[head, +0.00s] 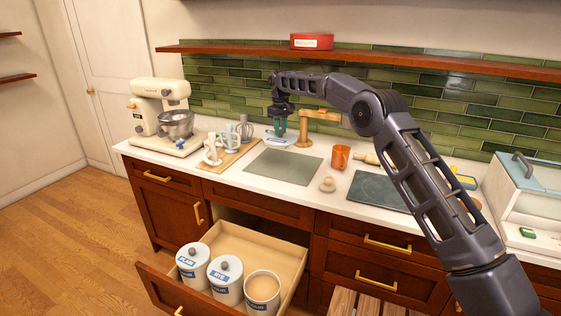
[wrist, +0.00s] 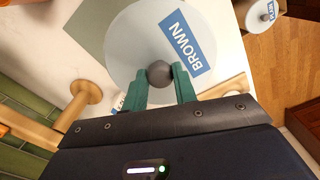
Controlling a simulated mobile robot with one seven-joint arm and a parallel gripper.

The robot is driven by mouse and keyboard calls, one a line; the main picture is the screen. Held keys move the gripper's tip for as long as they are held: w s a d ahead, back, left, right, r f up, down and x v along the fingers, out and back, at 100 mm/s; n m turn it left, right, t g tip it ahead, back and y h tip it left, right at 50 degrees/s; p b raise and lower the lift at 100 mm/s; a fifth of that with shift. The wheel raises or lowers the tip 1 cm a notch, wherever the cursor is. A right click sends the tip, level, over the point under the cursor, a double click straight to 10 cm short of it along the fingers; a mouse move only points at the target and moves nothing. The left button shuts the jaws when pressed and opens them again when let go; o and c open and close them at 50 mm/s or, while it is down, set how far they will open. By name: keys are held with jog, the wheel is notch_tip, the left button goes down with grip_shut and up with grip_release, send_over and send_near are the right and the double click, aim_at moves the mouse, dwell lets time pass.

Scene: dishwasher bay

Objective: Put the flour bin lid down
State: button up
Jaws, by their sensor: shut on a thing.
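My gripper (head: 281,128) is over the back of the counter. In the wrist view its teal fingers (wrist: 160,78) are shut on the grey knob of a round pale lid (wrist: 128,50) with a blue label reading BROWN. The lid shows in the head view as a small disc (head: 272,142) under the fingers, close to the counter; I cannot tell whether it touches. In the open drawer (head: 268,243) stand a lidded bin marked PLAIN (head: 193,262), a lidded bin marked RYE (head: 226,277) and an uncovered bin (head: 262,291) with tan contents.
A grey-green mat (head: 284,167) lies bare in front of the gripper. A wooden stand (head: 302,132) is close on the right. An orange mug (head: 340,157) and dark slab (head: 380,191) are right.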

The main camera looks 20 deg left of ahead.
notch_tip(320, 180, down, 14)
jog(key=shift+f, duration=0.25)
dwell(0.3)
jog(key=shift+f, duration=0.15)
jog(key=o, duration=1)
notch_tip(320, 180, up, 12)
jog(key=shift+r, duration=0.15)
